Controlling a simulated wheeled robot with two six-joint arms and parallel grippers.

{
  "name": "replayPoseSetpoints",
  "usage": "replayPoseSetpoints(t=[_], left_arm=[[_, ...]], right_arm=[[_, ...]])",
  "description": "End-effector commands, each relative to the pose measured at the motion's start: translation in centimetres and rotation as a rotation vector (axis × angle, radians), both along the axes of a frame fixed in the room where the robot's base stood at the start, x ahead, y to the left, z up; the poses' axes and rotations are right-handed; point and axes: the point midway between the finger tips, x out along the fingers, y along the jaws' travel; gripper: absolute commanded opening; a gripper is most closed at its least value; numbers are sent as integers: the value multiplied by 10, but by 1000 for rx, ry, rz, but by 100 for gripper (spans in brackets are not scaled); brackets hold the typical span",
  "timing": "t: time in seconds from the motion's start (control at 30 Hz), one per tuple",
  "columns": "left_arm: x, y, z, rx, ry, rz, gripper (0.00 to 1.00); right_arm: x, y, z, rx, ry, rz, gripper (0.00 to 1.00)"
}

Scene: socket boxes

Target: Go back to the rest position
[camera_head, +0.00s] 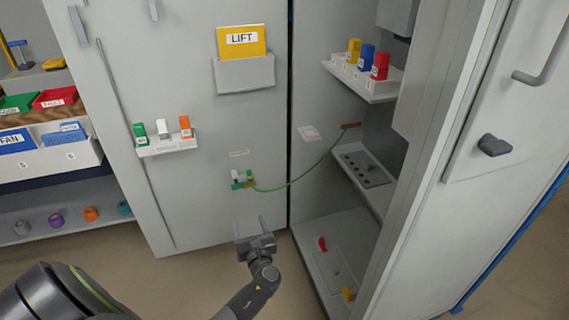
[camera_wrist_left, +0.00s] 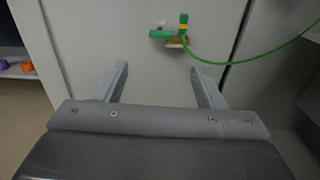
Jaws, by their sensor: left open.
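My left gripper (camera_head: 252,228) is open and empty in front of the grey cabinet door, below a green plug piece with a green cable. In the left wrist view its two fingers (camera_wrist_left: 158,84) stand wide apart with nothing between them. The green plug (camera_head: 241,182) sits at a small holder on the door; it also shows in the left wrist view (camera_wrist_left: 170,33), ahead of the fingers and apart from them. The green cable (camera_head: 300,178) runs from there to a brown block inside the open cabinet. My right gripper is not in view.
A shelf (camera_head: 165,144) with green, white and orange pieces is on the door, under a LIFT folder (camera_head: 241,42). The open cabinet holds a rack (camera_head: 365,85) of coloured pieces and lower shelves. A shelf unit (camera_head: 60,155) with bins stands at left. Floor below is clear.

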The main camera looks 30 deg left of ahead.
Motion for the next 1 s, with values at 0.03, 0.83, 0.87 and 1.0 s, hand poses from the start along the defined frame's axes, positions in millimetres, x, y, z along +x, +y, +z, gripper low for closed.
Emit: replayPoseSetpoints(t=[0.03,0.83,0.87,1.0], left_arm=[[0,0,0,0,0,0,64],[-198,-17,-95,-1173,-630,707,64],[-208,-23,-98,-1229,-662,757,64],[-249,-56,-106,-1473,-794,1008,64]], right_arm=[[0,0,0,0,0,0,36],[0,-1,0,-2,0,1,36],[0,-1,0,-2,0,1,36],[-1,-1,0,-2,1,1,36]])
